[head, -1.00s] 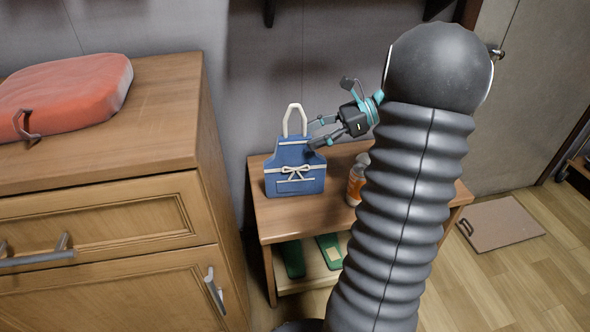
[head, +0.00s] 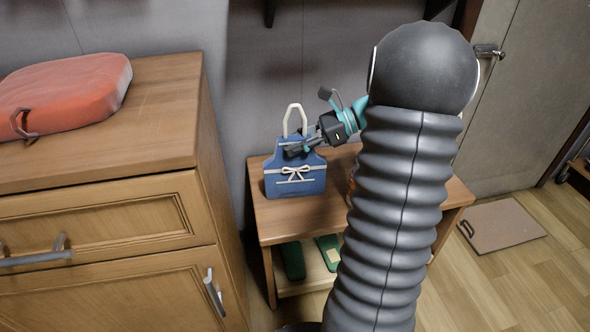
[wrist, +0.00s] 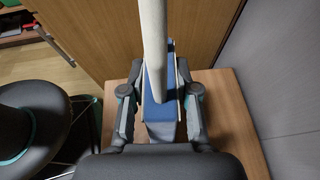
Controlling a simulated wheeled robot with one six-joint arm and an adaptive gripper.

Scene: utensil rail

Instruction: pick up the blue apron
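The blue apron (head: 296,185) stands upright on the low wooden table, with a white neck loop (head: 294,118) on top and a white bow on its front. My gripper (head: 298,150) is at the upper part of the apron, just below the loop, reaching in from the right. In the wrist view, the two fingers of my gripper (wrist: 158,82) are apart, one on each side of the blue apron (wrist: 160,113). The white loop rises between them toward the camera. Small gaps seem to show beside the cloth; the contact is unclear.
The low table (head: 270,222) has green items (head: 292,260) on its lower shelf. A wooden cabinet (head: 100,220) with a red cushion-like bag (head: 65,95) on top stands close on the left. The grey wall is right behind the apron. My arm hides most of the table's right side.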

